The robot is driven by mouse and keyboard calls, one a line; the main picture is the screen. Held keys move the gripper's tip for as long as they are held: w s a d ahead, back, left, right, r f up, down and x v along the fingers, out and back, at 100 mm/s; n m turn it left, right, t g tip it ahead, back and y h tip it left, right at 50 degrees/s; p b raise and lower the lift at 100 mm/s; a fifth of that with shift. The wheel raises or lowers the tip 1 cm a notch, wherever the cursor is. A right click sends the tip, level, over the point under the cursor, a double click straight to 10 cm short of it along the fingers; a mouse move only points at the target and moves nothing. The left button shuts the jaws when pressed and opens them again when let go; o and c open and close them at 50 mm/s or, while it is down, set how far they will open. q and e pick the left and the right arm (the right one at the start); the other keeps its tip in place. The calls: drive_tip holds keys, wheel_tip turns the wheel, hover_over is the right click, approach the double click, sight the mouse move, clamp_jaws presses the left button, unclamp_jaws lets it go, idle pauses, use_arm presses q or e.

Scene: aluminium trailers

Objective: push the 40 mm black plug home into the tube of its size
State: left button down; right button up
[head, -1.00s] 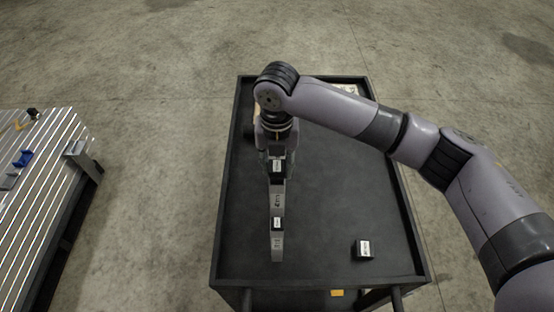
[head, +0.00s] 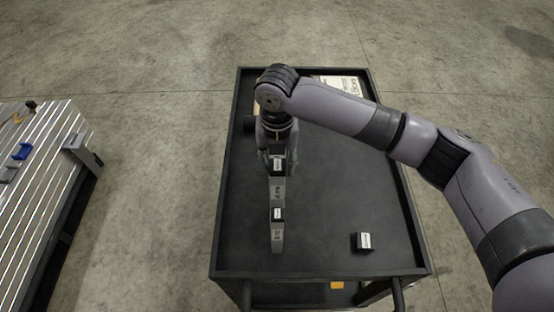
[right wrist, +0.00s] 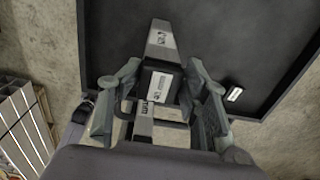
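My right gripper (head: 278,160) is over the middle-left of the black tray table, its fingers on either side of a black plug (head: 278,164) with a white label. In the right wrist view the plug (right wrist: 161,86) sits between the fingertips (right wrist: 162,80), which appear shut on it. A pale metal tube (head: 278,188) with dark markings shows just below the plug in the head view; whether they touch is hidden. The plug's size marking is not readable. My left gripper is out of view.
A loose black block (head: 361,241) with a white label lies at right on the tray table (head: 330,205). A printed sheet (head: 343,84) lies at the back. A slatted metal bench (head: 35,170) stands left.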

drive_tip(key=shift+o, duration=1.3)
drive_tip(key=shift+f, duration=0.1)
drive_tip(key=shift+r, duration=0.25)
wheel_tip(320, 180, up, 12)
drive_tip(key=shift+f, duration=0.15)
drive_tip(key=shift+f, duration=0.1)
